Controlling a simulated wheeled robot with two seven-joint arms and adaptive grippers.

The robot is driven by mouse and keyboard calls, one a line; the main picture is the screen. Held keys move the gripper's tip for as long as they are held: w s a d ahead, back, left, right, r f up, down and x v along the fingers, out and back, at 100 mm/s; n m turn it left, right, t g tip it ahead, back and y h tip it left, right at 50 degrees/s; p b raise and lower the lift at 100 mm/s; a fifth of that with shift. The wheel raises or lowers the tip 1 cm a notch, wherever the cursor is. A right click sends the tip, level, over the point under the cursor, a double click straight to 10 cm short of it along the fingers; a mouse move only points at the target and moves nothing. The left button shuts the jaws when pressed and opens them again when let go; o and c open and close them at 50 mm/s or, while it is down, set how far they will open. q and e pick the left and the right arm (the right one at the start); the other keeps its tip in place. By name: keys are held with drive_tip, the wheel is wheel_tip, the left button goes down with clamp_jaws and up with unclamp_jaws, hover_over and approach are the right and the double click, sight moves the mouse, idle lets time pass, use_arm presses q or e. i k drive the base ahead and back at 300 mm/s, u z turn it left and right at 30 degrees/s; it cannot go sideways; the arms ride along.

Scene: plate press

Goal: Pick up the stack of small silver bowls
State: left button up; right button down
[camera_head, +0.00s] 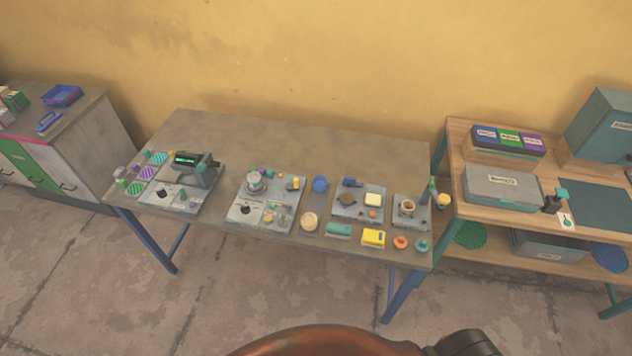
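A small silver round piece (255,182) that looks like stacked bowls sits on a grey plate (236,214) near the middle of the long table. It is too small for me to tell how many bowls it holds. Several small metal pieces (279,208) lie on the same plate, to the right and nearer the front. Neither of my grippers shows in the head view.
The grey-brown table (300,140) is bare along its back. A dark device with a green display (190,165) stands at the left. A blue round piece (320,184) and a cream round piece (309,221) are close by. A wooden bench (462,140) stands at the right.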

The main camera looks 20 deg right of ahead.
sight(254, 179)
drive_tip(key=z, duration=4.3)
drive_tip(key=i, duration=0.1)
drive_tip(key=u, duration=3.25)
drive_tip(key=i, duration=0.7)
drive_tip(key=u, duration=0.55)
drive_tip(key=i, duration=0.5)
drive_tip(key=u, duration=0.25)
